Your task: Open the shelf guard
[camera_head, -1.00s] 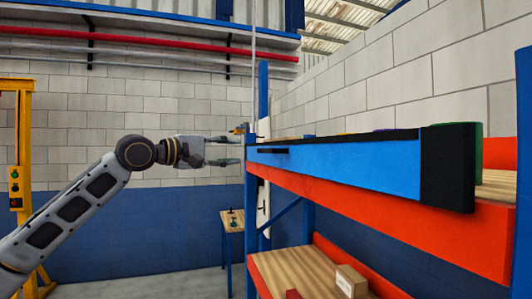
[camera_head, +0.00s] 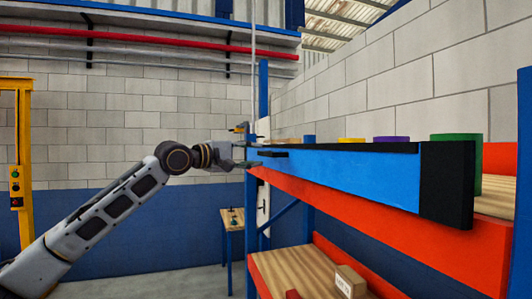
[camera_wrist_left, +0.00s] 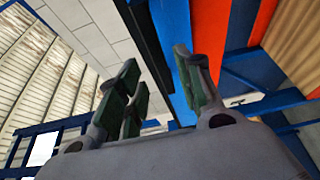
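The shelf guard (camera_head: 350,178) is a long blue panel with a black top edge and a black right end, along the front of the upper shelf. A small dark handle (camera_head: 272,153) sticks out near its left end. My left gripper (camera_head: 248,155) is at that left end, one finger higher and one lower, with a gap between them. In the left wrist view the fingers (camera_wrist_left: 156,65) are apart, and the guard's blue face (camera_wrist_left: 174,55) shows behind and between them. I cannot tell whether they touch it. My right gripper is in no view.
Purple (camera_head: 390,139), green (camera_head: 462,155) and other coloured round items stand behind the guard. The orange shelf beam (camera_head: 390,220) runs below it. A small box (camera_head: 350,281) sits on the lower shelf. A yellow post (camera_head: 22,150) stands far left.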

